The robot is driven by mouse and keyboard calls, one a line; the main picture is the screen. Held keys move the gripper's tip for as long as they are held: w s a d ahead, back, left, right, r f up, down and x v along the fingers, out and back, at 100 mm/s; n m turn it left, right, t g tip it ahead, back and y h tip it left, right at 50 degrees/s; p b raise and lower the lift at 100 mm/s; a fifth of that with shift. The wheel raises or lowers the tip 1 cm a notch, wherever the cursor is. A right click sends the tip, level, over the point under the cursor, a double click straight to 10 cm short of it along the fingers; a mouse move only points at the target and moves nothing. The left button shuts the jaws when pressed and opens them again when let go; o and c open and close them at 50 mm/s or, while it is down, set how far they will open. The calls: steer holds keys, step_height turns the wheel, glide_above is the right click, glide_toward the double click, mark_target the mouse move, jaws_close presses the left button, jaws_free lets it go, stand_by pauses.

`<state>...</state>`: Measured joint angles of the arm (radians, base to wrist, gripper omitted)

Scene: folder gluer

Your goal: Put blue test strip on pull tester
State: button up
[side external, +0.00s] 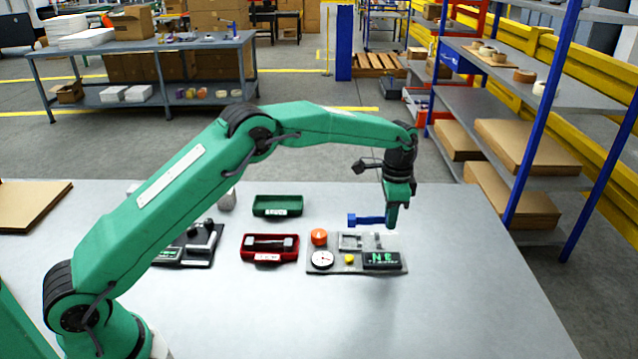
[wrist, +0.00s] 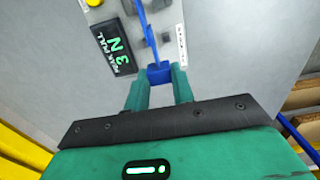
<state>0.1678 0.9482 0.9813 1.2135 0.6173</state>
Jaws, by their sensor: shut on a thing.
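My gripper (side external: 391,213) points down and is shut on the blue test strip (side external: 368,220). It holds the strip roughly level above the right rear part of the pull tester (side external: 316,268). The strip's free end reaches left over the tester, and I see a gap beneath it. In the wrist view, the blue strip (wrist: 152,40) runs away from my fingertips (wrist: 158,75) over the tester. The tester is a grey plate with an orange knob (side external: 319,237), a round dial (side external: 322,259), a yellow button (side external: 349,259) and a display (side external: 381,260) with green characters.
A black device (side external: 196,246) sits further left, partly behind my arm. The table (side external: 465,270) is clear to the right.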

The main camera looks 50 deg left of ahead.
mark_target(387, 243)
steer(key=shift+f, duration=2.7)
steer(key=o, duration=1)
steer(key=shift+o, duration=0.2)
steer(key=shift+r, duration=0.15)
steer(key=shift+r, duration=4.8)
